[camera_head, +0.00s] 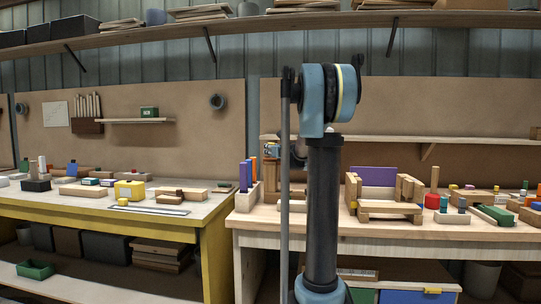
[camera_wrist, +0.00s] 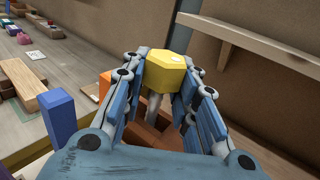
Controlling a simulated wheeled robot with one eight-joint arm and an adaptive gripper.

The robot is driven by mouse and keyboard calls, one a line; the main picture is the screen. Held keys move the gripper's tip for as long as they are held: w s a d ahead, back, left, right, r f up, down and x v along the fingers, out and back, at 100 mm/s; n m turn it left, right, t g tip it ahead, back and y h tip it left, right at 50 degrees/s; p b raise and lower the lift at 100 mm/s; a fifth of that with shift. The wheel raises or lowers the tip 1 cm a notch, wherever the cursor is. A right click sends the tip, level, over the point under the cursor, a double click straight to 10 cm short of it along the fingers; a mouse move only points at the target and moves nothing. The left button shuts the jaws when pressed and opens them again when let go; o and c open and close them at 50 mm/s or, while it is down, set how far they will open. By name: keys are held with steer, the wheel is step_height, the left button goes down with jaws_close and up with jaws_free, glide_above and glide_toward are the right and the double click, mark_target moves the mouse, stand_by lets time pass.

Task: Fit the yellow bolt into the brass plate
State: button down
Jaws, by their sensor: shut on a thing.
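My gripper (camera_wrist: 168,72) is shut on the yellow bolt (camera_wrist: 164,66) in the wrist view. The bolt has a faceted yellow head with a small white mark and a grey shank (camera_wrist: 154,106) between the blue fingers. The bolt is held above a brown wooden holder (camera_wrist: 150,138), and the shank's lower end is hard to make out. In the head view my arm stands in front of the right bench and mostly hides the gripper. I cannot pick out the brass plate with certainty in either view.
A blue-violet upright board (camera_wrist: 60,122) stands close left of my gripper. A wall shelf (camera_wrist: 245,42) runs to the right. In the head view a wooden stand (camera_head: 385,209) is right of my arm, and a yellow block (camera_head: 129,190) sits on the left bench.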

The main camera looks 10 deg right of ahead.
steer(key=shift+r, duration=1.85)
steer(key=shift+f, duration=2.75)
stand_by(0.9)
steer(key=c, duration=1.2)
jaws_free()
steer(key=shift+s, duration=0.1)
steer(key=v, duration=1.1)
steer(key=shift+s+d, duration=0.1)
steer(key=shift+s, duration=0.3)
